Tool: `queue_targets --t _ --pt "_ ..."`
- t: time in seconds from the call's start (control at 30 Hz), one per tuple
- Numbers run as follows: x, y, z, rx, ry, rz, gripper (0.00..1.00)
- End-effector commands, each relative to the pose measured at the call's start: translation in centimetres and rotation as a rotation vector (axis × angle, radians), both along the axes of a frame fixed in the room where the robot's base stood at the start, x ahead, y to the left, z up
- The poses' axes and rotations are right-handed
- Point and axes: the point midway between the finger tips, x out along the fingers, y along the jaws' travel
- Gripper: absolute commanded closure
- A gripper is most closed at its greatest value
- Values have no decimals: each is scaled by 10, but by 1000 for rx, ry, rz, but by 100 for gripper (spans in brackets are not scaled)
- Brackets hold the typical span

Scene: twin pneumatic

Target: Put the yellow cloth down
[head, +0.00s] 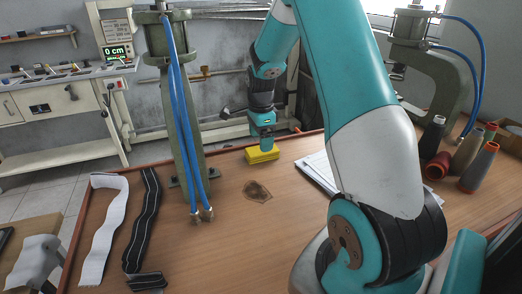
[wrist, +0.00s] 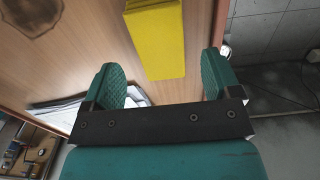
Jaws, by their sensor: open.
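The folded yellow cloth (head: 262,156) lies on the wooden table near its far edge in the head view. My gripper (head: 262,142) is just above it. In the wrist view the yellow cloth (wrist: 156,40) lies on the tabletop, beyond the fingertips and between their lines. My gripper (wrist: 162,82) is open there, with its two green fingers spread apart and nothing between them. The head view does not show clearly whether the fingers touch the cloth.
A green press column (head: 180,110) with blue hoses stands left of the cloth. A dark stain (head: 257,191) marks the table (head: 230,240). White papers (head: 318,170) lie to the right, with thread cones (head: 478,167) farther right. Black and white straps (head: 146,215) lie at left.

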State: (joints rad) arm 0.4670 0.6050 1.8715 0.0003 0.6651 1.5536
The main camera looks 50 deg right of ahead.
Motion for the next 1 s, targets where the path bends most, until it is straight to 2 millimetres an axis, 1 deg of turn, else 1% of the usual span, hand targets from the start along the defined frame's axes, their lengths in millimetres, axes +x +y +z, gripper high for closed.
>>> queue_targets --t 0.03,0.1,0.2,0.33,0.5,1.0 --pt "1 -1 12 -3 -6 0 17" --pt "1 0 27 -3 -5 0 17" --pt "1 0 46 -2 -5 0 17" --pt "1 0 62 -1 -3 0 17" --pt "0 0 70 0 0 0 17" --pt "0 0 70 0 0 0 17"
